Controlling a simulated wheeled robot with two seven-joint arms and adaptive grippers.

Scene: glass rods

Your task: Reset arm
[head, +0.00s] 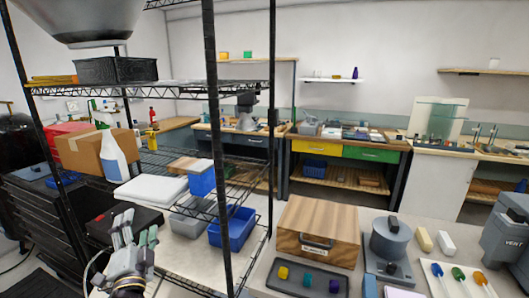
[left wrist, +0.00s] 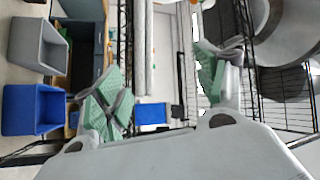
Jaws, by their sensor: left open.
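My left gripper (head: 135,233) is at the lower left of the head view, its fingers pointing up in front of the wire shelving. In the left wrist view its green-padded fingers (left wrist: 158,90) are spread apart with nothing held between them. My right gripper is not in view.
The wire shelving has a dark post (head: 213,120) to the right of my left gripper. On it are a blue bin (head: 232,230), a spray bottle (head: 112,158) and a cardboard box (head: 85,152). A wooden box (head: 318,228) and dark tray (head: 280,290) stand right of it.

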